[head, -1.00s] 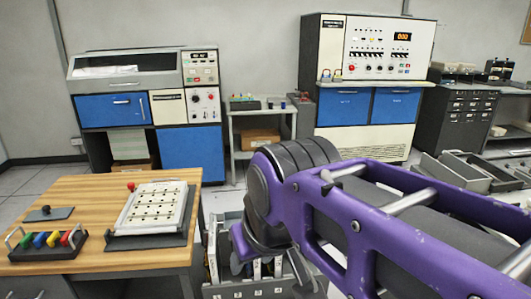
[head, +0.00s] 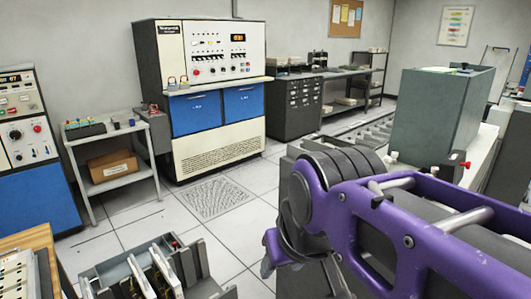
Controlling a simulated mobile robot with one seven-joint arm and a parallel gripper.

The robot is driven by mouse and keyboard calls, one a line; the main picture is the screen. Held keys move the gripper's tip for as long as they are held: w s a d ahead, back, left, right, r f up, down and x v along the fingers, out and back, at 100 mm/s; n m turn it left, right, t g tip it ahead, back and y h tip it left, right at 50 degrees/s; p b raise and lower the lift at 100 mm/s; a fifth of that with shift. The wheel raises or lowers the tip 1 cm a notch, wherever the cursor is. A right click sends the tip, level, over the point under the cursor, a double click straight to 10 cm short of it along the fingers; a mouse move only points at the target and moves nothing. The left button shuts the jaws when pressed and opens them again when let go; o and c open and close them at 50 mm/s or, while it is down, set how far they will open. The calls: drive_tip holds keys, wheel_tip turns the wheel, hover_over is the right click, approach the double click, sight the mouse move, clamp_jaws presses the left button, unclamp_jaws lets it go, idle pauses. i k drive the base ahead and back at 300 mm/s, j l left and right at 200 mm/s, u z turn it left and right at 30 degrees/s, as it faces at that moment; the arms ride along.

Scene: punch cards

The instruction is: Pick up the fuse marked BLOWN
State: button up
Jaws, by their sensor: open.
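No fuse marked BLOWN can be made out in the head view; any small markings are too tiny to read. My gripper (head: 300,270) hangs at the end of my purple arm, right of the lower middle. It is open and no object shows between its fingers. It is partly hidden behind my own wrist.
A grey bin of upright boards (head: 195,262) stands low at front left, beside a wooden table's edge (head: 35,240). A small grey cart (head: 122,182) holds little items and a cardboard box. A blue-doored console (head: 200,110) stands behind. Tiled floor (head: 235,235) is clear between.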

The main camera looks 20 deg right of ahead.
sight(434, 170)
drive_tip(key=z, duration=1.8)
drive_tip(key=i+j, duration=0.05)
drive_tip(key=i, duration=0.05)
